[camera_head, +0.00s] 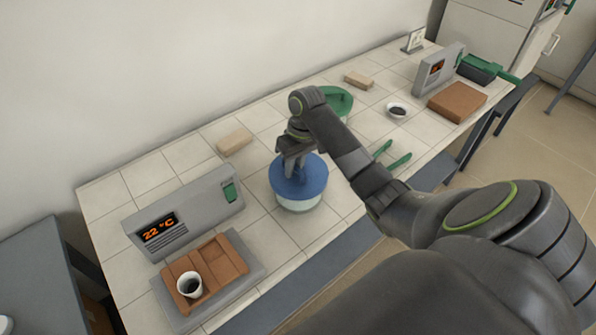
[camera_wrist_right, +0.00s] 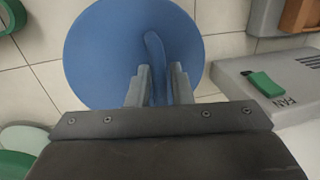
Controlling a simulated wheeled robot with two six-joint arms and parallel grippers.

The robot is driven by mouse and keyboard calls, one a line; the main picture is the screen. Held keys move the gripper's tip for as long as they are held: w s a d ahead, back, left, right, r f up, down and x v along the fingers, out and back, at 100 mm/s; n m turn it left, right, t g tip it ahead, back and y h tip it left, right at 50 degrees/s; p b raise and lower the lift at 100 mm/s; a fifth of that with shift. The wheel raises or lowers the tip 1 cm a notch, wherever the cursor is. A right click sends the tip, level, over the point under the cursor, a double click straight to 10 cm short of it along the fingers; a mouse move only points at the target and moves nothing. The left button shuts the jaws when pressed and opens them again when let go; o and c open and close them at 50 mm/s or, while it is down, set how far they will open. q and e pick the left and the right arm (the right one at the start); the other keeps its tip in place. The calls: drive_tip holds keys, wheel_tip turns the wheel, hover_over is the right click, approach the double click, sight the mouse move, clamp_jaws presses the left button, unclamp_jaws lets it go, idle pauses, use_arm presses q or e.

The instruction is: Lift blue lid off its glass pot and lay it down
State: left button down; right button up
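The blue lid (camera_head: 312,183) is a round disc with an upright fin-like handle (camera_wrist_right: 154,50). It sits on the glass pot (camera_head: 299,204), whose pale rounded wall shows beneath it in the head view. My right gripper (camera_head: 294,168) is over the lid, reaching down to it. In the right wrist view its two fingers (camera_wrist_right: 160,75) stand on either side of the handle, very close to it. Whether they press on it is unclear. In that view the lid (camera_wrist_right: 100,45) hides the pot. My left gripper is not in view.
A grey furnace (camera_head: 185,215) reading 22 °C stands left, with a brown tray (camera_head: 228,262) and a small cup (camera_head: 189,285) before it. Green-handled tongs (camera_head: 398,162), a green lid (camera_head: 340,99), a small bowl (camera_head: 397,110) and pale blocks (camera_head: 235,141) lie around. Tiles between them are clear.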

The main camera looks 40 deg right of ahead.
clamp_jaws()
drive_tip(key=shift+r, duration=0.15)
drive_tip(key=shift+r, duration=0.25)
wheel_tip(320, 180, up, 2)
drive_tip(key=shift+r, duration=0.25)
wheel_tip(320, 180, up, 6)
drive_tip(key=p, duration=0.5)
drive_tip(key=shift+r+p, duration=2.4)
drive_tip(key=shift+p, duration=0.95)
